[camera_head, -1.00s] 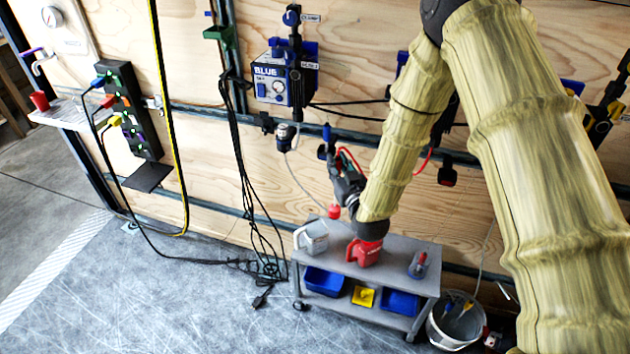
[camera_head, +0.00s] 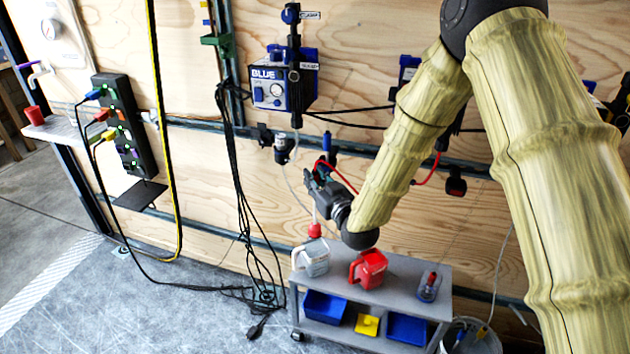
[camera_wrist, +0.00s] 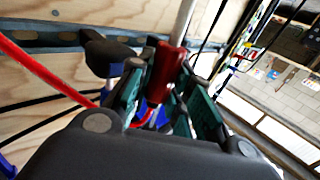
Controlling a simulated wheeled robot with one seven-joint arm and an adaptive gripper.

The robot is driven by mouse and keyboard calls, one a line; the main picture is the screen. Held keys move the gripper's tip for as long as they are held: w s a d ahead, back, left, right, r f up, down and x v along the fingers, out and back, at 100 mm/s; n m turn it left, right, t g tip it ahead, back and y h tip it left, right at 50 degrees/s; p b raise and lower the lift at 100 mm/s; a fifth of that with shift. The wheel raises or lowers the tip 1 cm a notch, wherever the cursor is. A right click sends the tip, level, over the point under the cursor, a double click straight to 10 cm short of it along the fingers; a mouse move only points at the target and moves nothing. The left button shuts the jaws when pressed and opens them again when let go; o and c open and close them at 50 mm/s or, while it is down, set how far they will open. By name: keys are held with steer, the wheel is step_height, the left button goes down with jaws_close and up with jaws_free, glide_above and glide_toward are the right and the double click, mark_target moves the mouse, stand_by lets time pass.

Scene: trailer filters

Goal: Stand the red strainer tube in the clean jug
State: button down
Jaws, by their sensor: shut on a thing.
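The strainer tube, a pale thin tube with a red end (camera_head: 315,230), hangs below my gripper (camera_head: 318,183). The red end shows at the top of the clean jug (camera_head: 312,262), a pale grey jug at the cart's left end. I cannot tell whether it is over the mouth or just inside. In the wrist view my gripper (camera_wrist: 172,95) is shut, with a dark red piece of the tube (camera_wrist: 168,72) between its teal pads and a pale shaft running upward. The tube looks roughly upright.
A red jug (camera_head: 370,270) stands right of the clean jug on the grey cart (camera_head: 405,283), with a small red-and-blue item (camera_head: 429,287) further right. Blue bins (camera_head: 324,307) sit below. A red hose (camera_head: 345,178) and black cables (camera_head: 245,200) hang nearby.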

mark_target(316, 224)
steer(key=shift+f+b, duration=4.15)
steer(key=shift+f, duration=3.2)
steer(key=shift+f+b, duration=0.45)
steer(key=shift+f, duration=0.4)
steer(key=c, duration=1.2)
jaws_free()
steer(key=shift+c, duration=0.2)
steer(key=v, duration=1.2)
